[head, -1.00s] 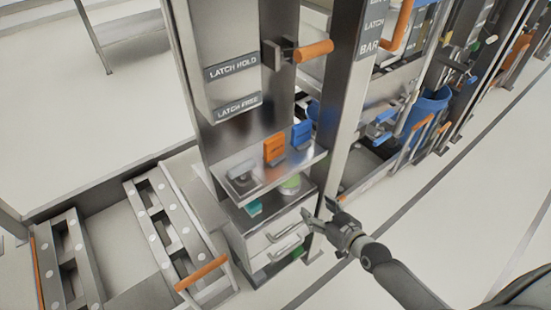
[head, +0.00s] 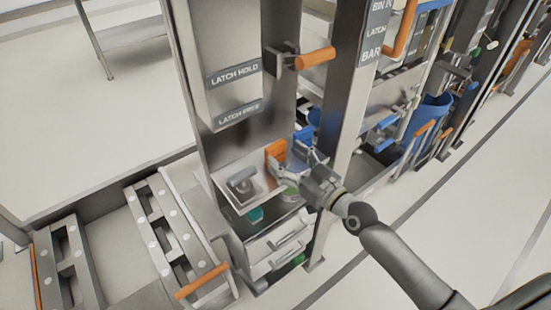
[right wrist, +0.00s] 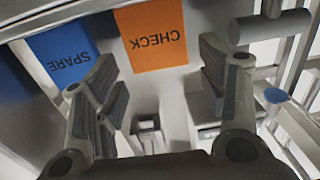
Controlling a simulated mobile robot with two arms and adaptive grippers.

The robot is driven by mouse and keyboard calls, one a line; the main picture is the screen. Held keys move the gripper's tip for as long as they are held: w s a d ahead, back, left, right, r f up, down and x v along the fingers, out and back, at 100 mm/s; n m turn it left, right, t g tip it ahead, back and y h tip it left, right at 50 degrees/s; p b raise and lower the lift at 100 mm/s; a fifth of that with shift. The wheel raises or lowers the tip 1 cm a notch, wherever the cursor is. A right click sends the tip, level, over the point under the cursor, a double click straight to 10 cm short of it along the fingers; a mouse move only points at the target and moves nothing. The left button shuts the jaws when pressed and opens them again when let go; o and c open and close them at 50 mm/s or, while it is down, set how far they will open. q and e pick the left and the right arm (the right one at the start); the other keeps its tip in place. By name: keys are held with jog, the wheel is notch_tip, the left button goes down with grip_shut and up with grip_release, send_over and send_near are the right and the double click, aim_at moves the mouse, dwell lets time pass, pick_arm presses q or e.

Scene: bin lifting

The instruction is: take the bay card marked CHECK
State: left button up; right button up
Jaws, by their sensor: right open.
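The orange bay card marked CHECK (right wrist: 152,38) stands upside down in the right wrist view, between and beyond the two fingers of my right gripper (right wrist: 160,85). The same orange card (head: 275,152) shows on the small shelf in the head view, partly covered by my gripper. My right gripper (head: 290,160) is open and empty, close in front of the card. I cannot tell that it touches the card. A blue card marked SPARE (right wrist: 66,55) is beside the orange one; it also shows in the head view (head: 303,136). My left gripper is not in view.
A small steel shelf (head: 247,203) holds a grey part at its left. Two drawers (head: 280,243) are below. An orange-handled latch (head: 315,58) sticks out above, beside a steel post (head: 345,105). Open floor lies at the right.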

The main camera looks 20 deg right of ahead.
aim_at(278, 149)
jog(key=x, duration=0.5)
jog(key=shift+w+d+r+p, duration=0.1)
jog(key=shift+w+r+p, duration=0.05)
jog(key=shift+p, duration=0.25)
jog(key=c, duration=0.8)
jog(key=shift+c, duration=0.2)
